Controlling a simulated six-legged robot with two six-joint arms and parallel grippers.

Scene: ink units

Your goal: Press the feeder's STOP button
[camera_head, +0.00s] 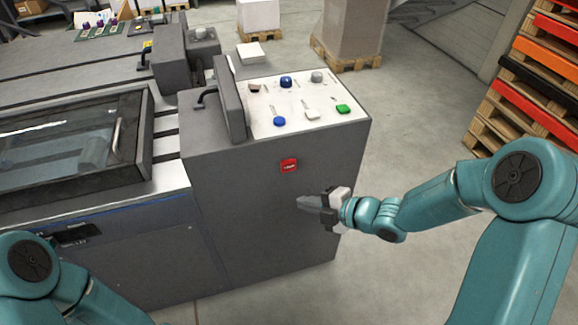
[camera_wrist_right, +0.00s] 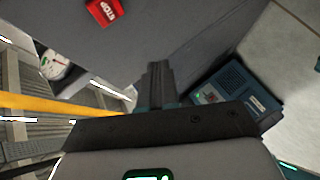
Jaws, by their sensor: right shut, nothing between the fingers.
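The red STOP button (camera_head: 289,166) is a small square on the front face of the grey feeder cabinet (camera_head: 250,235), below its control panel. In the right wrist view the red button (camera_wrist_right: 105,12) is at the top edge, with white STOP lettering. My right gripper (camera_head: 306,202) is in front of the cabinet, below and slightly right of the button in the head view. Its fingers (camera_wrist_right: 157,70) are shut and empty, and apart from the button in the picture. My left arm shows at the bottom left, but its gripper is out of view.
The sloped white panel (camera_head: 300,95) on the cabinet carries blue, grey, white and green knobs or buttons. A glass-lidded section (camera_head: 70,140) adjoins at left. A pallet stack (camera_head: 530,90) stands at right. The wrist view shows a dial (camera_wrist_right: 57,66), yellow bar (camera_wrist_right: 50,104) and blue box (camera_wrist_right: 232,85).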

